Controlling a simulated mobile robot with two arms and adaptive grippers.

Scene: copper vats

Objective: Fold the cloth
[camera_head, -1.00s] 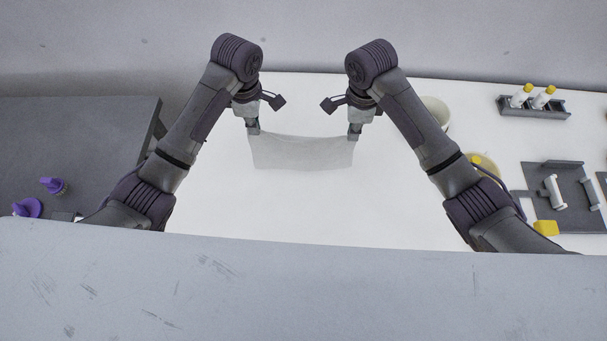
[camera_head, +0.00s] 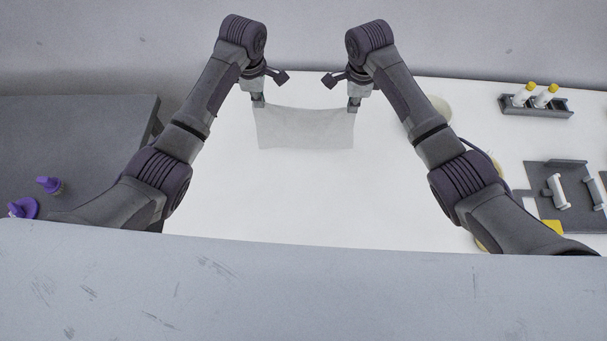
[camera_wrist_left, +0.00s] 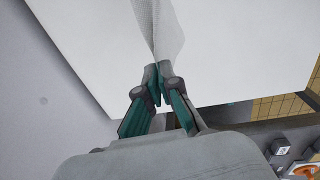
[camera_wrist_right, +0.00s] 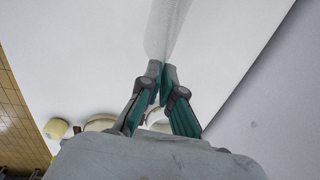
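The pale grey cloth (camera_head: 305,129) spans between my two grippers over the white table, near its far edge. My left gripper (camera_head: 258,103) is shut on its far left corner, and my right gripper (camera_head: 353,106) is shut on its far right corner. In the left wrist view the cloth (camera_wrist_left: 163,30) runs out from between the closed fingertips (camera_wrist_left: 158,72). In the right wrist view the cloth (camera_wrist_right: 165,30) likewise leaves the closed fingertips (camera_wrist_right: 162,75). I cannot tell whether the cloth's near edge touches the table.
The white table (camera_head: 300,205) is clear in front of the cloth. At right are a rack (camera_head: 538,109) with yellow-capped bottles, a grey fixture plate (camera_head: 575,205) and a pale bowl (camera_head: 440,107) partly behind my right arm. A dark table (camera_head: 80,130) with purple items stands at left.

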